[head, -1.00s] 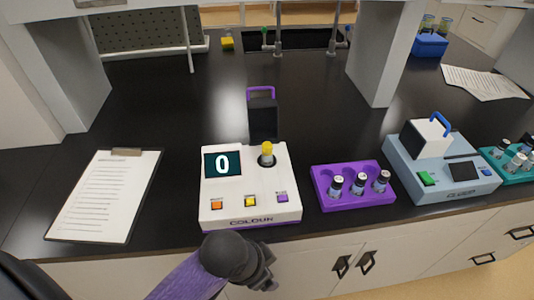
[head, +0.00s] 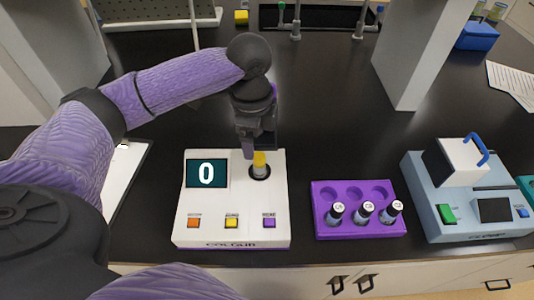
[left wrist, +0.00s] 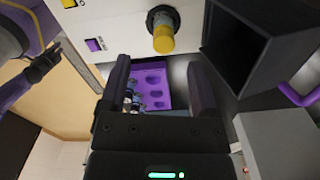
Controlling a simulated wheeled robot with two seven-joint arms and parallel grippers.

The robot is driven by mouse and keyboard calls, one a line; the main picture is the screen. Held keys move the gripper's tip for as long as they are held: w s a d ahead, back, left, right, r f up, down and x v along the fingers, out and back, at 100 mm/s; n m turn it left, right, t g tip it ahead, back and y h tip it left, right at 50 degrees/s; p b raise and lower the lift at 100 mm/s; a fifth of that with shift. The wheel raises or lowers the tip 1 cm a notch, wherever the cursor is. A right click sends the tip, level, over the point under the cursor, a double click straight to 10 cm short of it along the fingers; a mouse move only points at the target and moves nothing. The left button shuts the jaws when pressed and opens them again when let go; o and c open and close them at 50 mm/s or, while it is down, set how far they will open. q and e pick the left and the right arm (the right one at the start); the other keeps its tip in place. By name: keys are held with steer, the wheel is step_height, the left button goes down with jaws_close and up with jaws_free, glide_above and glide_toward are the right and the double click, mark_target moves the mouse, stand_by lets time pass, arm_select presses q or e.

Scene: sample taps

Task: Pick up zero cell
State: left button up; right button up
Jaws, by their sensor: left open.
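The zero cell, a vial with a yellow cap (head: 260,160), stands upright in the round socket of the white colorimeter (head: 215,232). The yellow cap also shows in the left wrist view (left wrist: 163,40), just beyond the fingertips. My left gripper (head: 257,146) is open, just behind and above the cap, with nothing between its fingers. In the left wrist view its two fingers (left wrist: 160,72) stand apart. My right gripper (left wrist: 42,64) shows small at the left of the left wrist view; I cannot tell its jaw state.
The colorimeter's dark lid (left wrist: 236,45) stands open behind the socket, partly hidden by my left gripper in the head view. A purple rack (head: 360,229) with three vials lies to the right. Further right is a blue-grey device (head: 432,219). A clipboard (head: 122,180) lies left.

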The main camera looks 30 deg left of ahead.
mark_target(258, 157)
arm_select(q)
steer(key=shift+s+f, duration=0.2)
steer(key=shift+f, duration=0.55)
steer(key=f, duration=0.1)
steer(key=f+b, duration=0.1)
steer(key=f, duration=0.1)
steer(key=w+f+b, duration=0.1)
steer(key=shift+d+f, duration=0.25)
steer(key=shift+f, duration=0.4)
arm_select(e)
steer(key=shift+s+f, duration=0.8)
steer(key=shift+f, duration=0.3)
